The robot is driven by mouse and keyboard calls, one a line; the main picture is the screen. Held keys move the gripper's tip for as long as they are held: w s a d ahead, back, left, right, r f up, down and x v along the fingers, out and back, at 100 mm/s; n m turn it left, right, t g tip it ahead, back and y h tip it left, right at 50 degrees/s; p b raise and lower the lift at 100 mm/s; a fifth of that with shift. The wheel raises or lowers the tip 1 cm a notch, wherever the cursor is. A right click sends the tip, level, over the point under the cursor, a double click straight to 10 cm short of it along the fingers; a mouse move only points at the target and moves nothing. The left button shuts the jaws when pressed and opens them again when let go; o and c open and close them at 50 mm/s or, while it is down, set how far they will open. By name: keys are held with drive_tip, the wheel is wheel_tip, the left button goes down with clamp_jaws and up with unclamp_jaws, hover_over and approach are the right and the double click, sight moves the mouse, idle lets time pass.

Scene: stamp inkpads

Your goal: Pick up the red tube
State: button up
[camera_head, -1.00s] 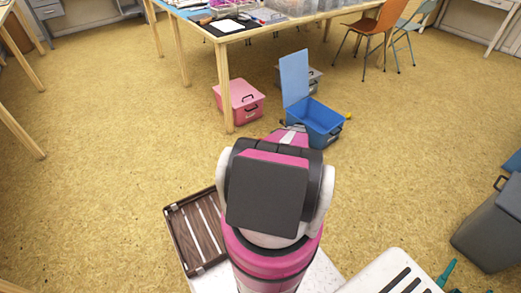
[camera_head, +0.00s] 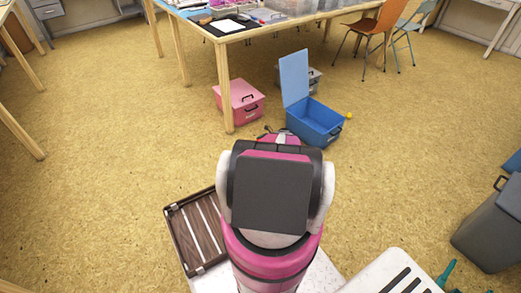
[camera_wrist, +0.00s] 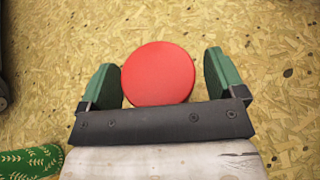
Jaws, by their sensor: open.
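The red tube (camera_wrist: 158,74) shows in the wrist view as a round red end face. It sits between the two green fingers of my gripper (camera_wrist: 164,78). The fingers are open. A narrow gap shows on the left and a wider one on the right, so the tube lies a little nearer the left finger. The lower edge of the red face meets or is covered by the dark gripper bar. In the head view the tube and fingertips are hidden behind my arm.
An open blue box (camera_head: 316,122) with its lid raised stands ahead of my arm, and a pink box (camera_head: 239,101) is left of it under the table (camera_head: 229,85). A brown slatted tray (camera_head: 195,230) is at lower left. A green patterned thing (camera_wrist: 30,162) is at the wrist view's lower left.

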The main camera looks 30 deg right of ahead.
drive_tip(key=c, duration=1.1)
drive_tip(key=shift+r, duration=0.2)
